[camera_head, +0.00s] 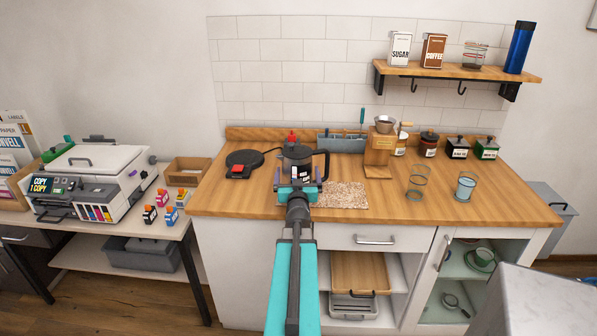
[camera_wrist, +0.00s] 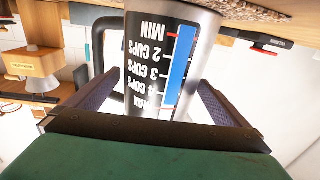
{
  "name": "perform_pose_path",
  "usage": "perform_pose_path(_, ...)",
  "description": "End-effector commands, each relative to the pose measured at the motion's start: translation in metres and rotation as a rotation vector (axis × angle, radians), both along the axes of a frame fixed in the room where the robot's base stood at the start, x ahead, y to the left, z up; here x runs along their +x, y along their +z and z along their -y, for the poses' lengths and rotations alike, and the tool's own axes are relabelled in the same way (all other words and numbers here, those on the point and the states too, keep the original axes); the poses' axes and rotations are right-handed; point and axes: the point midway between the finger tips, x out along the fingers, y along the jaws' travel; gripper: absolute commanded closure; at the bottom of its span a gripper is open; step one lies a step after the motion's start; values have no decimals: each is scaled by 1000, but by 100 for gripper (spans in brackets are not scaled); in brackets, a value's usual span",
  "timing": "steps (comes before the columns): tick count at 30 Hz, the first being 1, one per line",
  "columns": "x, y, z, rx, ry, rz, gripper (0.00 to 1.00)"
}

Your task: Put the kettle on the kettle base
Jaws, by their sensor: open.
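The kettle (camera_head: 298,154) is a dark and steel jug with a black handle on its right side. In the wrist view the picture is upside down, and the kettle (camera_wrist: 150,60) shows a cup scale with a blue strip. My gripper (camera_head: 299,188) is open in front of the kettle, with one finger on each side of it. I cannot tell whether the fingers touch it. The kettle base (camera_head: 243,159) is a flat black disc with a red switch, left of the kettle, with nothing on it.
The speckled mat (camera_head: 342,196) lies right of my gripper. A printer (camera_head: 95,180) is left.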

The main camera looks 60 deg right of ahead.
Motion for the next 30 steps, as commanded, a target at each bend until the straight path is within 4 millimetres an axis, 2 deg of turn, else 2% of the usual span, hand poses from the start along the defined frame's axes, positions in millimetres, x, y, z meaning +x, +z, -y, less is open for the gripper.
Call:
perform_pose_path(11, -16, -2, -32, 0, -1, 0, 0)
perform_pose_path(30, -22, 1, -43, 2, 1, 0, 0)
